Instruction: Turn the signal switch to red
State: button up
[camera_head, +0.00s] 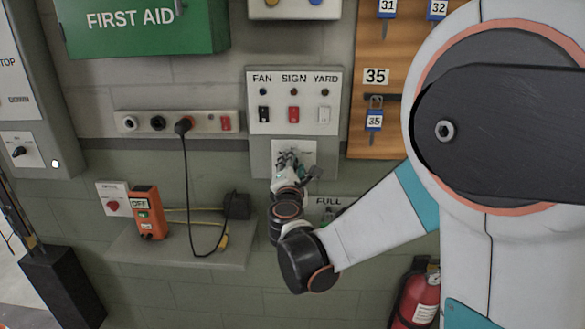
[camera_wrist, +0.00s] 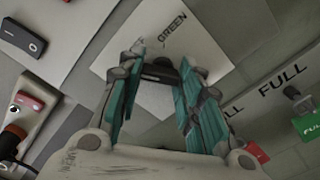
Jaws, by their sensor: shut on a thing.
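The signal switch is a pale square plate (camera_head: 306,152) on the wall below the FAN/SIGN/YARD panel. In the wrist view the plate (camera_wrist: 205,52) fills the upper middle and appears rotated, with the word GREEN near its upper corner. Its dark knob (camera_wrist: 160,72) sits between my teal fingertips. My gripper (camera_head: 287,160) is at the plate, shut on this knob, with one finger on each side; it also shows in the wrist view (camera_wrist: 166,76). The fingers hide part of the knob and any lower lettering, so I cannot tell exactly where it points.
The FAN/SIGN/YARD panel (camera_head: 294,100) is just above. A socket strip (camera_head: 176,123) with a plugged cord, and a shelf (camera_head: 150,248) with an orange box (camera_head: 146,212), are at left. FULL-labelled hooks (camera_wrist: 297,100) are close at right. A key board (camera_head: 378,138) is beyond.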

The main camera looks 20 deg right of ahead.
jog(key=shift+f+n, duration=0.1)
jog(key=shift+n, duration=1.9)
jog(key=o, duration=1.1)
jog(key=shift+c, duration=0.2)
jog(key=shift+s, duration=0.1)
jog(key=v, duration=0.7)
jog(key=shift+s, duration=0.15)
jog(key=shift+a, duration=0.1)
